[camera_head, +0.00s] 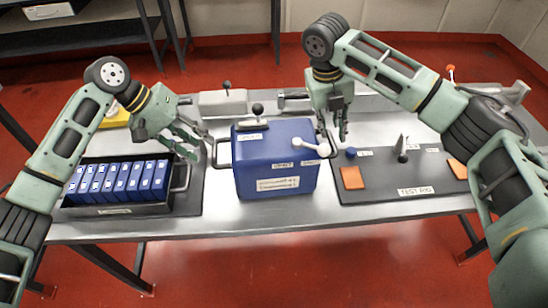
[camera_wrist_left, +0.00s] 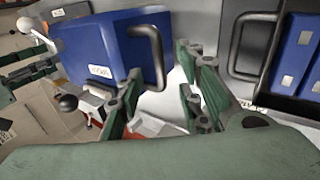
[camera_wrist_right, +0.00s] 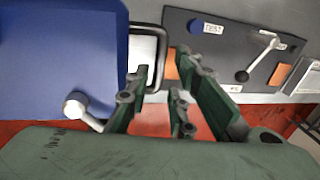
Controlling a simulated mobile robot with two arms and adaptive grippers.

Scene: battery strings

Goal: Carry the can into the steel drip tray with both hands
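The can is a blue box (camera_head: 275,165) upright on the steel bench, with a dark loop handle on each side, a black knob on top and a white lever at its front right. My left gripper (camera_head: 190,138) is open beside the left handle (camera_head: 222,153); this handle also shows in the left wrist view (camera_wrist_left: 150,55), with the fingers apart from it. My right gripper (camera_head: 338,128) is open, pointing down above the right handle (camera_wrist_right: 160,55). The right fingers partly hide that handle, and I cannot tell whether they touch it. I cannot pick out the steel drip tray for certain.
Left of the can, a black tray (camera_head: 120,210) holds a row of blue batteries (camera_head: 115,180) on a dark mat. At right lies a labelled test rig board (camera_head: 420,192) with orange pads and a small lever. Grey metal fittings (camera_head: 222,103) stand behind the can.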

